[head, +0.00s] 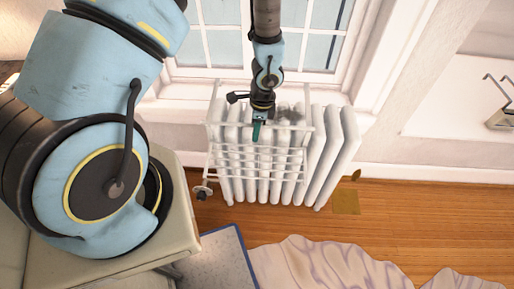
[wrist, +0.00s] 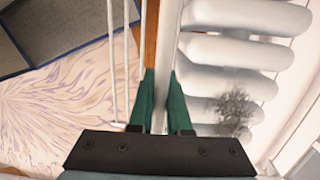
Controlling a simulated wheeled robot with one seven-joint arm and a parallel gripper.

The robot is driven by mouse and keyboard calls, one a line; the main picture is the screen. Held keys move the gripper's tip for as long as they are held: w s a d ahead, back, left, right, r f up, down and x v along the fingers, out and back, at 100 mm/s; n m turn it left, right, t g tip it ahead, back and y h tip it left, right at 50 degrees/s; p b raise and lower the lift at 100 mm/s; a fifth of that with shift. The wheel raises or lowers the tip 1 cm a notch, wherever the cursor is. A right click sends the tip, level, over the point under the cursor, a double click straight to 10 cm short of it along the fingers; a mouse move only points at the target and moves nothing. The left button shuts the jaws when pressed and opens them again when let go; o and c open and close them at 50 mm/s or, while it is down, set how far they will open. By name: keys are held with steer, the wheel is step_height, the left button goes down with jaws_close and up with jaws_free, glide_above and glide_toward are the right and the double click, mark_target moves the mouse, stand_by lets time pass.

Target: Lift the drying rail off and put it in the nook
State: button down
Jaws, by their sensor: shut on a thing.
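The drying rail (head: 258,165) is a white wire rack with several bars. It is at the front of the white radiator (head: 335,160) below the window; I cannot tell whether its hooks still touch the radiator. My gripper (head: 257,132) is at the rail's upper bar. In the wrist view the green fingers of my gripper (wrist: 161,90) are shut on a white bar of the drying rail (wrist: 168,45). The radiator's ribs (wrist: 235,50) lie just to the right. A pale recess (head: 455,95) is at the right; I cannot tell if it is the nook.
A metal-framed object (head: 502,115) stands in the pale recess. A brass plate (head: 346,202) lies on the wood floor (head: 410,205) right of the radiator. A patterned rug (head: 320,265) and a blue-edged grey mat (head: 222,258) lie in front. Bare floor runs to the right.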

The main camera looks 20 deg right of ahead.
steer(key=shift+r+g+p, duration=0.5)
steer(key=shift+p, duration=2.5)
steer(key=s+a+b, duration=0.6)
steer(key=s+b, duration=0.2)
steer(key=s, duration=0.4)
steer(key=shift+s+r, duration=0.35)
steer(key=shift+r, duration=0.1)
